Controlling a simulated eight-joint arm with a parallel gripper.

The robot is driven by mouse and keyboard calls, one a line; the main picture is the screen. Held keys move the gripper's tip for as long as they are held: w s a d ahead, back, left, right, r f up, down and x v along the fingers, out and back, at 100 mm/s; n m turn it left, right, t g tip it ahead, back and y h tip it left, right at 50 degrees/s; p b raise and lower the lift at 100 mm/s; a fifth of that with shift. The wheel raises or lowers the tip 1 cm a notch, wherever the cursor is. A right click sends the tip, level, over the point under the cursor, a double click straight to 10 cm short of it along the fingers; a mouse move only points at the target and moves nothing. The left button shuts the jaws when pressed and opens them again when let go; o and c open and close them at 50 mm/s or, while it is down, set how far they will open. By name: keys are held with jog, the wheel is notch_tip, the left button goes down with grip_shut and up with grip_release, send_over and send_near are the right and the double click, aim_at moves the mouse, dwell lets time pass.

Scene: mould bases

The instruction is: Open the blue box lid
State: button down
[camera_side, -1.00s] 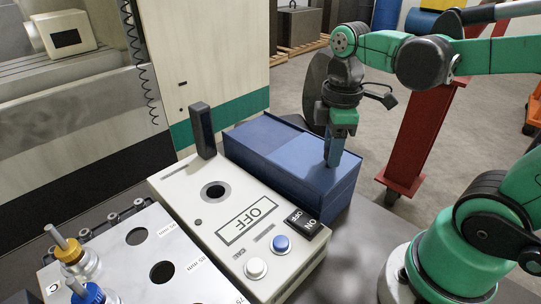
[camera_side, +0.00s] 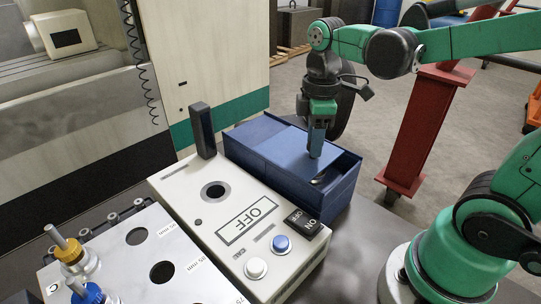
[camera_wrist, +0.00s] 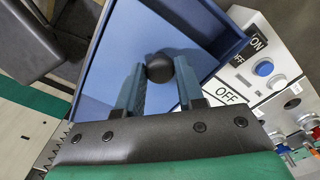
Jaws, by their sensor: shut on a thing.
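The blue box (camera_side: 338,198) stands behind the control panel in the side view. Its lid (camera_side: 283,150) is a flat blue plate, slid partly back so that the near right end of the box is uncovered. A small dark item shows in that opening, too small to identify. My gripper (camera_side: 315,154) points down over the lid. In the wrist view my gripper (camera_wrist: 158,76) is shut on a round black knob (camera_wrist: 159,66) on the lid (camera_wrist: 105,60). The fingers hide the knob in the side view. The box wall (camera_wrist: 236,45) borders the opening in the wrist view.
A white control panel (camera_side: 206,212) with an OFF label, a switch and blue and white buttons lies along the box. A dark upright post (camera_side: 202,128) stands at its far end. A metal plate (camera_side: 190,270) with holes is at front left. A red stand (camera_side: 420,130) is behind.

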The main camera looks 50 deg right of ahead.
aim_at(279, 139)
jog(key=w, duration=0.8)
jog(key=shift+w, duration=0.2)
jog(key=c, duration=0.5)
grip_release()
jog(key=shift+c, duration=0.2)
jog(key=shift+r, duration=0.1)
jog(key=shift+r, duration=2.7)
